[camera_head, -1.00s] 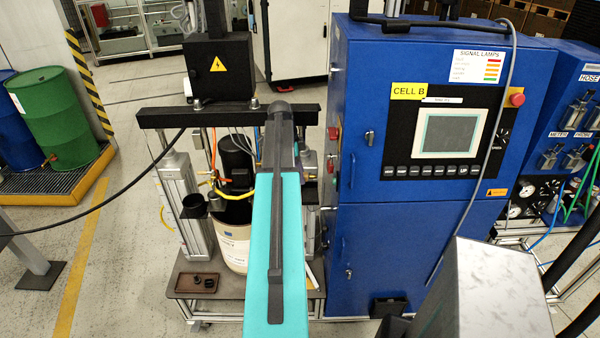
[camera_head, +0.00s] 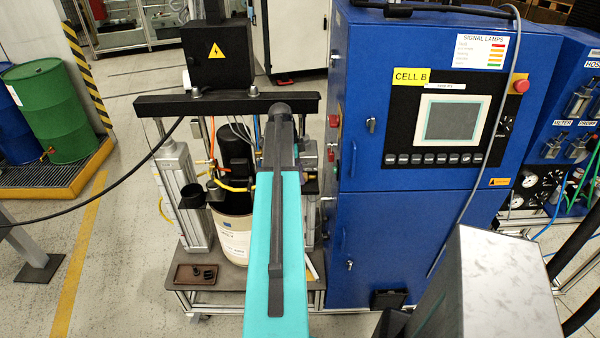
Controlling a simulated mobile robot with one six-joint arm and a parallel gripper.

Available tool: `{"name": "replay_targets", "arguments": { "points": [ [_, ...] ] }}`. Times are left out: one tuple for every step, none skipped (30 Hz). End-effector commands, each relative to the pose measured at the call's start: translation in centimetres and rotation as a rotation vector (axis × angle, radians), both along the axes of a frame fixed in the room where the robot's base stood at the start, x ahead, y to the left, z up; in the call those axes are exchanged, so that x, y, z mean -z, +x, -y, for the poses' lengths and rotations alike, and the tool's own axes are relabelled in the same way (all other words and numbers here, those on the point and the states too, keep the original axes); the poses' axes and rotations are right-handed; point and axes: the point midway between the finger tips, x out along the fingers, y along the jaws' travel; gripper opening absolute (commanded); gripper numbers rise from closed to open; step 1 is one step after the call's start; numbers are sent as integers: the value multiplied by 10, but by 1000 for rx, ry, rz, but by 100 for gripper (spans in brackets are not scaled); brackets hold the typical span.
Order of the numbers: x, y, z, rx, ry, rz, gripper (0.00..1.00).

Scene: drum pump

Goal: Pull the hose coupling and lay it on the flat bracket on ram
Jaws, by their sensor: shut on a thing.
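The drum pump stands left of the blue cabinet, with a black crossbeam (camera_head: 165,105) over a pale drum (camera_head: 233,240). A yellow hose (camera_head: 236,188) runs in front of the black pump body (camera_head: 236,150) and passes out of sight behind my teal arm. A small dark part sits at the hose's left end; I cannot tell whether it is the coupling. A silver ram (camera_head: 182,195) stands on the left, with a black cup-like holder (camera_head: 192,197) on its front. I cannot clearly make out the flat bracket. My gripper is hidden behind my arm.
A brown tray (camera_head: 196,275) with small black parts lies on the cart's left front. The blue cabinet (camera_head: 400,235) stands close on the right of my arm. A black cable (camera_head: 85,205) hangs from the crossbeam to the left. Floor is open at the left.

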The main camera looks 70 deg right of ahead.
Motion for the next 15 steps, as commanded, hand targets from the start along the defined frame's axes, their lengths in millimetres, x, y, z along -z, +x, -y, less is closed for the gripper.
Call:
{"name": "replay_targets", "arguments": {
  "points": [
    [4,0,0,0,0,0,0],
    [6,0,0,0,0,0,0],
    [8,0,0,0,0,0,0],
    [10,0,0,0,0,0,0],
    [11,0,0,0,0,0,0],
    [14,0,0,0,0,0,0],
    [15,0,0,0,0,0,0],
    [17,0,0,0,0,0,0],
    [19,0,0,0,0,0,0],
    [20,0,0,0,0,0,0],
    [22,0,0,0,0,0,0],
    [24,0,0,0,0,0,0],
    [25,0,0,0,0,0,0],
    [26,0,0,0,0,0,0],
    [27,0,0,0,0,0,0]
  ]
}}
